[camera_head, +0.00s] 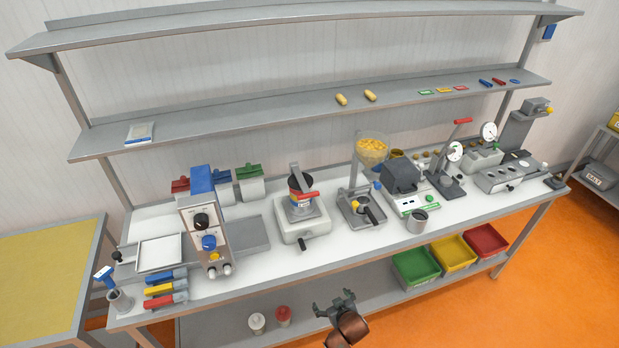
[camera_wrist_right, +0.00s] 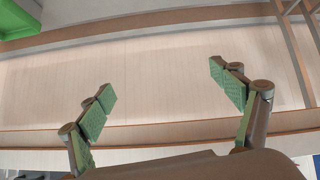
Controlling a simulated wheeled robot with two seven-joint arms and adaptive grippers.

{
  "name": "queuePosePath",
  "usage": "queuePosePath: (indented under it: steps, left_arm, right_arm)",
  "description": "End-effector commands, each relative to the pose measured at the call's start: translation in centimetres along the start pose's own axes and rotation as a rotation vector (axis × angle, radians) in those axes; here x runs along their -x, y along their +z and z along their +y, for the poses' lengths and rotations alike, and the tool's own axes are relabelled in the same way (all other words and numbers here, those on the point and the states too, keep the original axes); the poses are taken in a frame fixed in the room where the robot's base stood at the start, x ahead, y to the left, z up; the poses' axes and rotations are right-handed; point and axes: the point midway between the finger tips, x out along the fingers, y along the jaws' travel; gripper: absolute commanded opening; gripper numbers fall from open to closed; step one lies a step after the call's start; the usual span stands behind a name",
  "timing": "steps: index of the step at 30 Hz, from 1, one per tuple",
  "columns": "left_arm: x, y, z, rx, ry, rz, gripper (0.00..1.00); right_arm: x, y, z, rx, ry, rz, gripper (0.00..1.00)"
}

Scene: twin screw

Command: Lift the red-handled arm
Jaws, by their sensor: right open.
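The red-handled arm (camera_head: 461,122) is a dark lever with a red grip at its top. It stands tilted up from a grey press-like device (camera_head: 447,183) on the right half of the bench, beside a round white gauge (camera_head: 454,152). My right gripper (camera_head: 335,304) is open and empty in front of the bench's front edge, low and well to the left of that arm. Its two green-padded fingers stand wide apart in the right wrist view (camera_wrist_right: 162,86), with nothing between them. My left gripper does not show.
Close to the lever stand a second gauge device (camera_head: 488,132), a dark box-shaped machine (camera_head: 402,175) and a grey cup (camera_head: 417,222). Green (camera_head: 416,265), yellow (camera_head: 454,252) and red (camera_head: 486,240) bins sit on the lower shelf. A shelf (camera_head: 300,108) runs above the bench.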

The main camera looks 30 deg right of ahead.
Motion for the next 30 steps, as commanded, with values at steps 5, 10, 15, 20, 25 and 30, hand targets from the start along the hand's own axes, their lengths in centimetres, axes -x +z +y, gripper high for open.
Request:
queuePosePath:
  steps: [5,10,15,20,25,30]
  left_arm:
    - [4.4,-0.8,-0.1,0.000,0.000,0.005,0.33]
    - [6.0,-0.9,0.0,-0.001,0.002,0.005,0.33]
    - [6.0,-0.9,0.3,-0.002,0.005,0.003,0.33]
    - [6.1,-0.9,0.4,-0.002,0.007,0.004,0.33]
    - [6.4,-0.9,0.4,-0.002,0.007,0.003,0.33]
    - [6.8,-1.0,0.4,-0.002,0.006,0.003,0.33]
  right_arm:
    - [7.6,-14.8,3.5,-0.067,0.060,0.192,0.89]
    - [11.0,-26.6,5.4,-0.125,0.088,0.440,0.89]
    - [11.6,-34.1,4.9,-0.148,0.060,0.652,0.89]
    - [11.8,-37.1,4.3,-0.149,0.034,0.739,0.89]
    - [10.7,-38.7,4.3,-0.150,0.029,0.751,0.89]
    - [8.6,-40.6,4.5,-0.148,0.030,0.749,0.89]
